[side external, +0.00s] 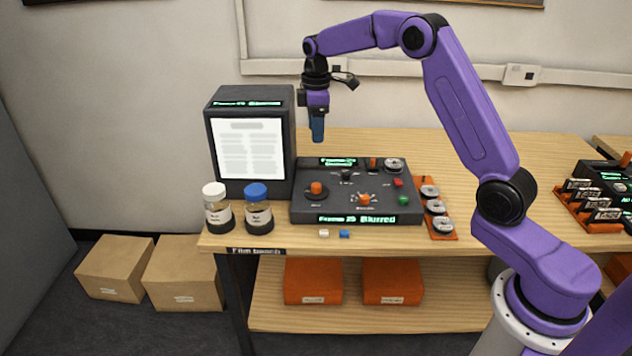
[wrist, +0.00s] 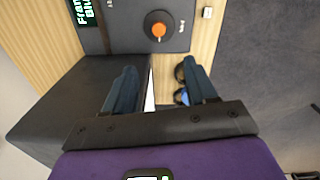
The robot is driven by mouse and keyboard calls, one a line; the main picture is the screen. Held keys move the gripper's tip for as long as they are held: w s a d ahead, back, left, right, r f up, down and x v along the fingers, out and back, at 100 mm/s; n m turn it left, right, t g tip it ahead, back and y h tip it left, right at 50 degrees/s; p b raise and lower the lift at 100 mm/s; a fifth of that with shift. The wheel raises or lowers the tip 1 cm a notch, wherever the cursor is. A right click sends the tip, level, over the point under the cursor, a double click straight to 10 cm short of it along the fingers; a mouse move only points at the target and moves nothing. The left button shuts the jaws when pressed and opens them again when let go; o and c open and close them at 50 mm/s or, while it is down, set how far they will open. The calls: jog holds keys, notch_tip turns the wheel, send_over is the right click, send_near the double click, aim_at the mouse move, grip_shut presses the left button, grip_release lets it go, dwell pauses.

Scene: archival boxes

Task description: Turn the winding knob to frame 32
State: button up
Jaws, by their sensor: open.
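The dark control panel (side external: 340,205) on the table has an orange knob on a round black base (side external: 316,188) at its left and another orange knob (side external: 364,198) nearer its middle. Their labels are too small to read, so I cannot tell which is the winding knob. The left knob also shows in the wrist view (wrist: 158,30). The panel's front display (side external: 357,218) appears to read "Frame 25 Blurred". My gripper (side external: 317,138) is open and empty, pointing down, well above the panel's back left and touching nothing. Its two fingers also show in the wrist view (wrist: 162,78).
A dark reader with a white lit screen (side external: 250,150) stands left of the panel. A white-capped jar (side external: 217,208) and a blue-capped jar (side external: 257,208) stand before it. Small white (side external: 324,233) and blue (side external: 344,234) pieces lie in front. An orange reel tray (side external: 437,210) is right.

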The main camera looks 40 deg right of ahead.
aim_at(316, 184)
jog(key=f, duration=1.7)
jog(key=shift+w+d+f, duration=0.2)
jog(key=shift+w+d, duration=0.05)
jog(key=c, duration=1.1)
